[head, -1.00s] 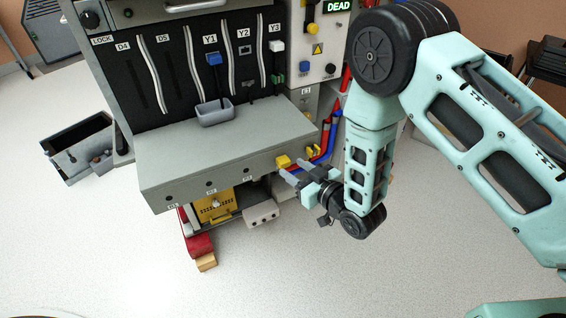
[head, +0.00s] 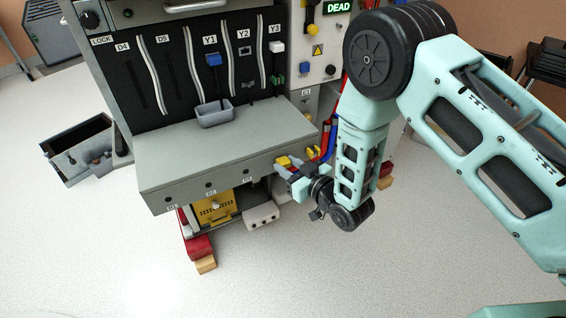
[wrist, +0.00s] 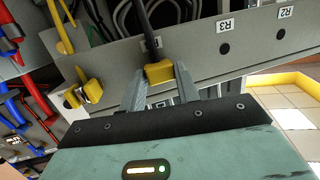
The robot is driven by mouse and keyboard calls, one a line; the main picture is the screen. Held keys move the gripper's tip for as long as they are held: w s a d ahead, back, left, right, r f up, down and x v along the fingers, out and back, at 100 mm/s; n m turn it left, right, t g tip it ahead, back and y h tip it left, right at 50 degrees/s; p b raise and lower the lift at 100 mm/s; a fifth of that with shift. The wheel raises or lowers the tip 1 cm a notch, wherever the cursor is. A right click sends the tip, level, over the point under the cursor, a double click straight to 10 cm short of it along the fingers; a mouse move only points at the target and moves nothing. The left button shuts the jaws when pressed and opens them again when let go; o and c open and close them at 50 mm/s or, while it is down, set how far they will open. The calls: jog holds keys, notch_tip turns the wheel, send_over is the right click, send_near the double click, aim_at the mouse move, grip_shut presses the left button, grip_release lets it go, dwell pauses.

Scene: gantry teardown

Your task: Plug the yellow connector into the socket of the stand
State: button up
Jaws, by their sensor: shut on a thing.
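The yellow connector (head: 282,161) is at the right end of the grey ledge's front face. In the wrist view the yellow connector (wrist: 159,72) sits between my two grey fingers, with a dark cable running up from it. My gripper (head: 283,168) is shut on it, and the fingers also show in the wrist view (wrist: 158,86). The connector is against or very close to the ledge face; I cannot tell whether it is seated there. A pale block with dark holes (head: 261,215) is low under the ledge; I cannot tell whether it is the stand with the socket.
The grey ledge (head: 225,155) has labelled holes along its front. A second yellow fitting (wrist: 91,90) is left of my gripper in the wrist view. Red and blue cables (head: 327,140) run close behind. A dark open bin (head: 75,165) stands at left. Front floor is clear.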

jog(key=shift+s+d, duration=0.5)
jog(key=shift+s, duration=0.45)
jog(key=shift+s+d, duration=0.55)
jog(key=shift+s, duration=0.35)
jog(key=shift+s+d, duration=0.5)
jog(key=shift+s, duration=0.45)
grip_shut()
jog(key=shift+d, duration=0.1)
